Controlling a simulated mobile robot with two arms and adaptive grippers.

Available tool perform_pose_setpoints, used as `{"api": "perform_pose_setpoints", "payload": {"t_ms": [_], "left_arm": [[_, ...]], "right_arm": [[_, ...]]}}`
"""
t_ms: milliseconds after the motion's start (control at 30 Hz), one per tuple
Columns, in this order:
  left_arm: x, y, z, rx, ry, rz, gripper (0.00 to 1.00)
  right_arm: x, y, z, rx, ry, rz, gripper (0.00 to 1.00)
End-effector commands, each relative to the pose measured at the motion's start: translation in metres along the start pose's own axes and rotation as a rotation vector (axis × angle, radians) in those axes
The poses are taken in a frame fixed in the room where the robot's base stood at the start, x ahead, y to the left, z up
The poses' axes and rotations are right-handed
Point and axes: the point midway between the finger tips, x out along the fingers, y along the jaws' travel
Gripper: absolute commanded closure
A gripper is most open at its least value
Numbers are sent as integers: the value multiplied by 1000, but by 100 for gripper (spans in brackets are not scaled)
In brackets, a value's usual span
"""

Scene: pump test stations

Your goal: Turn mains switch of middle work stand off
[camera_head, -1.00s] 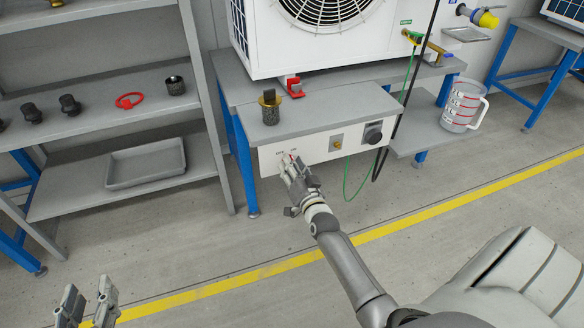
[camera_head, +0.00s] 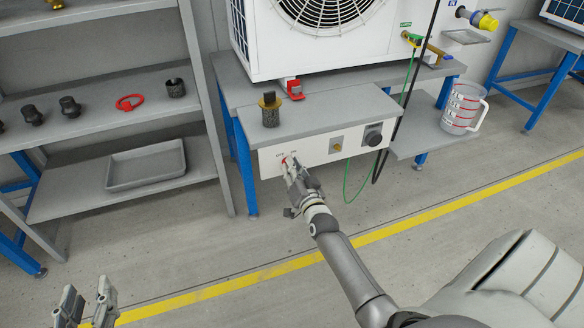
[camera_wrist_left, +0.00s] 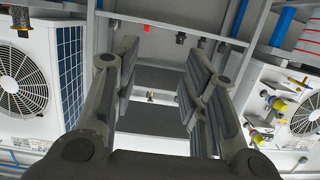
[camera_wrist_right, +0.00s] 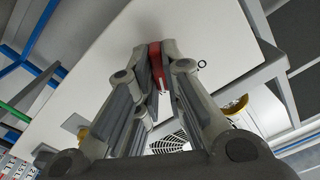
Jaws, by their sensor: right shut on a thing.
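The red mains switch handle (camera_head: 284,162) is on the white front panel (camera_head: 312,153) of the middle work stand, near the panel's left end. Small labels above it are too small to read surely. My right gripper (camera_head: 289,165) is at the switch, its fingers partly covering it. In the right wrist view the red handle (camera_wrist_right: 157,66) sits between the fingertips, which are shut on it. My left gripper (camera_head: 88,296) is low at the left of the head view, away from the stand. In the left wrist view its fingers (camera_wrist_left: 160,80) are apart with nothing between them.
A black knob (camera_head: 373,135) and a brass-coloured fitting (camera_head: 336,145) are further right on the panel. A grey shelf (camera_head: 100,100) stands left. A green cable (camera_head: 348,180) hangs below the panel. The floor in front is clear.

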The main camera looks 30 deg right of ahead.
Motion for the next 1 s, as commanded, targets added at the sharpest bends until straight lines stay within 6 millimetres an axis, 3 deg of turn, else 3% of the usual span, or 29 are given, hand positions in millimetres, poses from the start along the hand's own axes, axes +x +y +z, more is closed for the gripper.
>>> {"api": "perform_pose_setpoints", "payload": {"t_ms": [367, 700, 900, 1000], "left_arm": [[-25, -9, 64, 0, -360, -21, 60], [-94, -19, 132, -9, -813, -49, 60], [-144, -23, 156, -19, -1056, -63, 60], [-145, -23, 152, -19, -1058, -62, 60]], "right_arm": [[0, -2, -2, -162, -1, 1, 100], [0, -2, -2, -411, -2, 1, 100], [0, -3, -1, -578, -2, 1, 100], [0, -3, 0, -667, -2, 1, 100]]}}
